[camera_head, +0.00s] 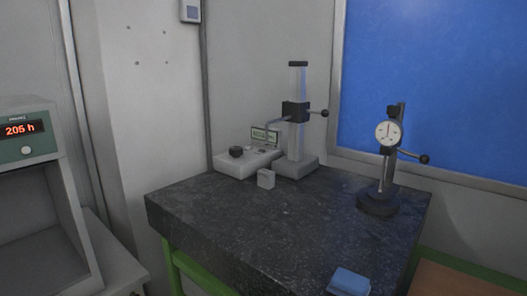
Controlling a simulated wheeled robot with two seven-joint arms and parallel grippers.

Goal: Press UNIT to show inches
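A light grey instrument (240,165) stands at the back left of the dark granite plate (240,218). It has a black knob (236,152) on top and a small greenish display (264,134) behind. The display's text is too small to read, and I cannot make out a UNIT label on any button. A measuring stand with a tall pale column (297,82) and a black clamp (295,111) stands right beside it, and its arm passes close to the display. Neither of my grippers is in view.
A small grey block (266,179) sits in front of the instrument. A dial gauge (388,133) on a black-based stand (378,202) is at the right. A blue object (349,281) lies at the front edge. A cabinet reading "205 h" (20,128) is at far left. The plate's middle is clear.

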